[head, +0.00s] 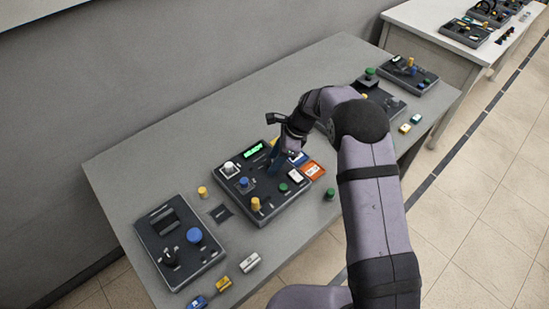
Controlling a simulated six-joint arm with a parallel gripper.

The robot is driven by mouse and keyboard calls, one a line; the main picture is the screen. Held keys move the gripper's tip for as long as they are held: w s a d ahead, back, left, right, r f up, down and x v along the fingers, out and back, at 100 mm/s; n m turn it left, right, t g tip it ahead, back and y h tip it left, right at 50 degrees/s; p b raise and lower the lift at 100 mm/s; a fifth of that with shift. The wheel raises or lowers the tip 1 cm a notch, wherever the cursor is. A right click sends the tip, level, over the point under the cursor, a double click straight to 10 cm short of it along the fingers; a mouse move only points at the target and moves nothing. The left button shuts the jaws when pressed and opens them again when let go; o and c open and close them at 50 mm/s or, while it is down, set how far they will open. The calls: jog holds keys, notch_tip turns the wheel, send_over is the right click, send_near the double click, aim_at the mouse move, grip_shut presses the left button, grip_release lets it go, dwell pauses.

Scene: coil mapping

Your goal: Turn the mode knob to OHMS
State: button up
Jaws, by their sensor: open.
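A dark control panel (268,204) lies on the grey table in the head view, with a lit green display (254,149) at its back edge. On it are a white knob (230,169), a blue knob (244,182), a yellow knob (256,204) and a green button (283,187). The labels are too small to read, so I cannot tell which is the mode knob or where OHMS is. My gripper (274,168) is open and points down over the panel's middle, right of the blue knob. Contact with a control cannot be made out.
Orange (312,169) and white cards lie beside the panel's right side. A second panel (178,242) with a large blue knob stands at the left. Loose small parts lie along the front edge, including a green one (330,194). More panels (408,75) stand at the back right.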

jog(key=c, duration=1)
jog(key=shift+c, duration=0.2)
jog(key=shift+n, duration=0.4)
jog(key=n, duration=0.1)
jog(key=n+g, duration=0.1)
jog(key=n, duration=0.1)
jog(key=n+g+b, duration=0.1)
jog(key=shift+w+a+n, duration=0.1)
jog(key=shift+w+n, duration=0.15)
jog(key=shift+n, duration=0.05)
jog(key=n+g+h+b, duration=0.1)
jog(key=n, duration=0.3)
jog(key=shift+w, duration=0.1)
jog(key=shift+a+n+g+h, duration=0.1)
jog(key=shift+n+g+h, duration=0.2)
jog(key=shift+n, duration=0.3)
